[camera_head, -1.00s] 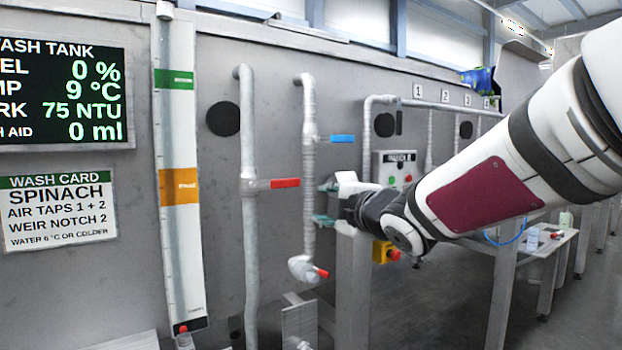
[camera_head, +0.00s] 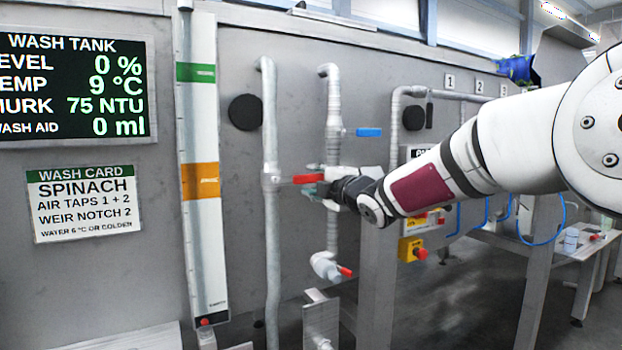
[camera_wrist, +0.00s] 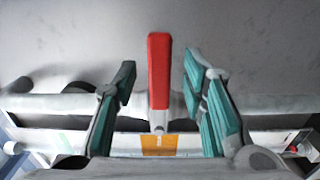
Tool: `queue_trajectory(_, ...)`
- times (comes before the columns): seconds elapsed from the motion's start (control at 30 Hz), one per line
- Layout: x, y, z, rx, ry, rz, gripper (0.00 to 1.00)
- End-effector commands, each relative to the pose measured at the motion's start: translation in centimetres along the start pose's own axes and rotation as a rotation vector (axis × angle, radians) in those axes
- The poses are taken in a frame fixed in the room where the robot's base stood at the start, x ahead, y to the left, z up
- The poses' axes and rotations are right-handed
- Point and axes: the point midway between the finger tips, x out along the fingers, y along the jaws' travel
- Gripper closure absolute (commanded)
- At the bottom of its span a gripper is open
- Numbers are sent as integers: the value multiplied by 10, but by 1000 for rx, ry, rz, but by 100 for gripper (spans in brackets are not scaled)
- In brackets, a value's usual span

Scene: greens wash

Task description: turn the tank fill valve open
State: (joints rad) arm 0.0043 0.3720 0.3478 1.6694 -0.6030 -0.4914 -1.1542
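A red valve lever (camera_head: 308,179) sticks out to the right, level, from the left grey pipe. A blue lever (camera_head: 368,132) sits on the pipe to its right, and a small red lever (camera_head: 345,272) is at that pipe's lower end. Which one is the tank fill valve is not labelled in view. My gripper (camera_head: 316,190) is at the free end of the upper red lever. In the wrist view, my gripper (camera_wrist: 160,78) is open, with the red lever (camera_wrist: 159,72) between its teal fingers and gaps on both sides.
The wash tank display (camera_head: 75,88) reads level 0 %, 9 °C, 75 NTU and 0 ml. A wash card (camera_head: 84,204) hangs below it. A tall gauge (camera_head: 205,240) stands left of the pipes. A grey post (camera_head: 377,280) and yellow stop-button box (camera_head: 411,250) are below my arm.

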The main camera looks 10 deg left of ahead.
Motion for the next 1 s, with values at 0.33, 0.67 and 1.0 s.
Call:
queue_trajectory(0.33,23,0,0,0,0,0,62)
queue_trajectory(0.67,23,0,0,0,0,0,84)
queue_trajectory(1.0,23,0,0,-4,0,0,100)
